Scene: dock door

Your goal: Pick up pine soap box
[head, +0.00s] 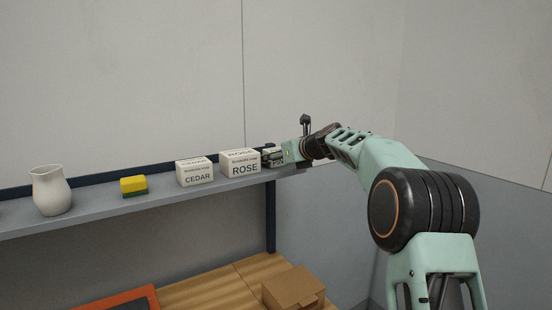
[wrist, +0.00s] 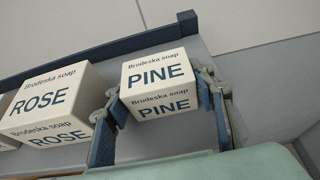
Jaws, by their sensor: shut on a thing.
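The pine soap box (wrist: 158,75) is a white box with PINE in dark letters. In the wrist view it sits between the two fingers of my gripper (wrist: 160,115), which is shut on it. One finger lies against its left side and the other against its right side. In the head view my gripper (head: 278,156) is at the right end of the grey shelf (head: 110,209), and the pine box is mostly hidden behind it. I cannot tell whether the box still touches the shelf.
The rose soap box (head: 240,163) stands close to the left of my gripper. Further left are the cedar box (head: 195,172), a yellow and green sponge (head: 133,186) and a white pitcher (head: 51,190). A dark rail runs behind. A cardboard box (head: 293,289) lies below.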

